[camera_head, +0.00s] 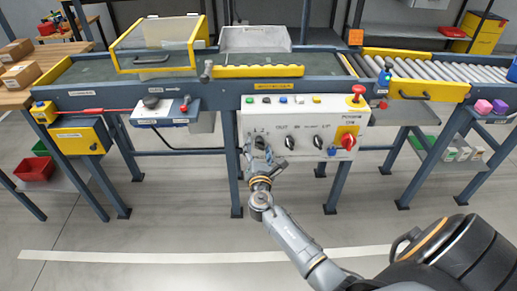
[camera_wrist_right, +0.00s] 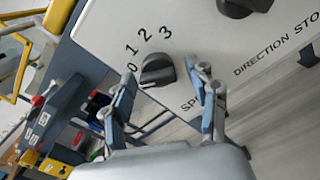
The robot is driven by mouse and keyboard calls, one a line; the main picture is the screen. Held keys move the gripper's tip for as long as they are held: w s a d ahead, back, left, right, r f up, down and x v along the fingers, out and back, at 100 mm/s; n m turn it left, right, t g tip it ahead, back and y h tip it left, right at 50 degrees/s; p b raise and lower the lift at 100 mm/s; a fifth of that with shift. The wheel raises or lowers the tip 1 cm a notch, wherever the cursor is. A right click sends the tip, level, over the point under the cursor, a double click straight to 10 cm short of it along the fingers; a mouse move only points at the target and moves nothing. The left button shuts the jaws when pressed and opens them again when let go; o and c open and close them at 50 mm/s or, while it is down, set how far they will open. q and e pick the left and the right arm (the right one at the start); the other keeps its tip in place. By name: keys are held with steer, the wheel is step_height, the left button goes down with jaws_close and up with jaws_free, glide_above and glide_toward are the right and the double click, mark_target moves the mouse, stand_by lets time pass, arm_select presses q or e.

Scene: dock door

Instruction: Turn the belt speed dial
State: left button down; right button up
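The belt speed dial (camera_wrist_right: 158,70) is a black knob on the pale control panel (camera_head: 300,103), with 0, 1, 2, 3 printed around it. In the right wrist view, my right gripper (camera_wrist_right: 164,80) is open, with one finger on each side of the dial. A gap shows between the fingers and the knob; contact is not clear. Which number the dial points at is hard to tell. In the head view, the right gripper (camera_head: 261,163) is in front of the panel's lower left and partly covers the dial. My left gripper is not in view.
Two more black knobs (camera_head: 290,142) and a red-and-yellow switch (camera_head: 348,141) sit to the right. A red mushroom button (camera_head: 357,91) stands on the panel's top right. The conveyor (camera_head: 330,83) runs behind. Open floor lies in front.

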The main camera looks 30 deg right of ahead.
steer(key=shift+s, duration=0.1)
steer(key=v, duration=1.2)
